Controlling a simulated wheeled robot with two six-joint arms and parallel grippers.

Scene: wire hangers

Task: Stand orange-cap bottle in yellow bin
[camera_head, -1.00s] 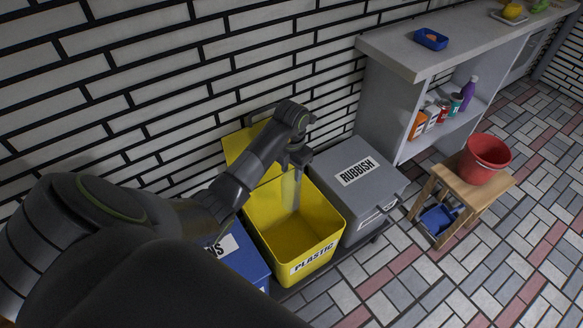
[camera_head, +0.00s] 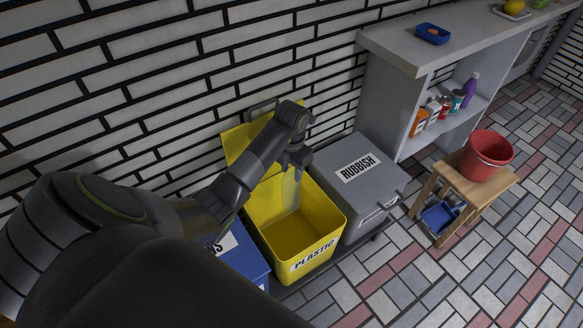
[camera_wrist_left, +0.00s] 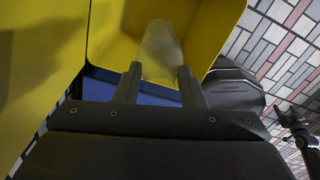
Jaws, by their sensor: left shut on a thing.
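The yellow bin (camera_head: 322,222), labelled PLASTIC, stands open with its lid (camera_head: 238,143) raised against the wall. My left gripper (camera_head: 296,160) points down over the bin's opening. It is shut on a clear, pale bottle (camera_head: 291,190), which hangs down inside the bin. In the left wrist view the bottle (camera_wrist_left: 162,50) is between the two fingertips (camera_wrist_left: 160,82), with yellow bin walls (camera_wrist_left: 40,70) around it. The bottle's cap is hidden by the gripper, so I cannot see its colour. I cannot tell whether the bottle touches the bin floor.
A closed grey RUBBISH bin (camera_head: 350,180) stands right of the yellow bin, and a blue bin (camera_head: 240,262) stands left. A wooden stool (camera_head: 475,190) holds a red bucket (camera_head: 486,156). A grey counter (camera_head: 395,55) stands behind. The tiled floor at right is clear.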

